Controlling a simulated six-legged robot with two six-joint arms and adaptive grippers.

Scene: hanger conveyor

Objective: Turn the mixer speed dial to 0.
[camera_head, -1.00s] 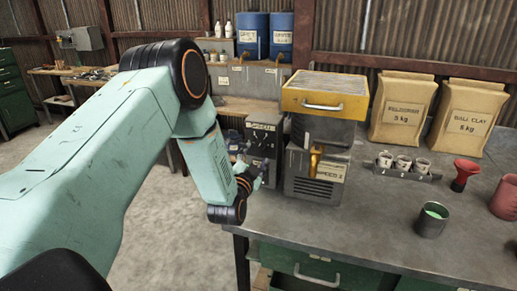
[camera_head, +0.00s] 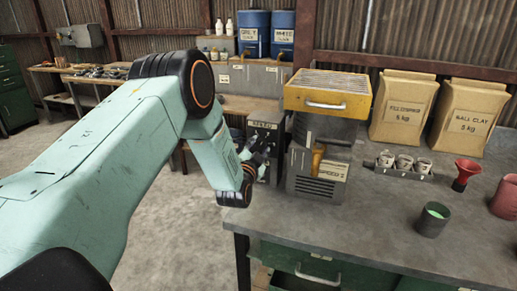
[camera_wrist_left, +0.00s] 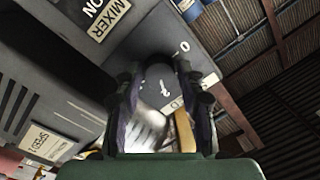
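The dark control box (camera_head: 263,132) with a label on top stands on the bench beside the yellow-topped machine (camera_head: 325,103). My left gripper (camera_head: 262,157) is in front of this box's face. In the left wrist view, the dark round speed dial (camera_wrist_left: 160,76) with a light pointer mark lies between the two finger ends of the left gripper (camera_wrist_left: 163,92). The fingers are apart, and I cannot tell whether either touches the dial. A "0" mark (camera_wrist_left: 184,46) shows on the panel above and right of the dial. A "MIXER" label (camera_wrist_left: 108,18) is at the upper left. My right gripper is not in view.
The bench front (camera_head: 290,222) is clear.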

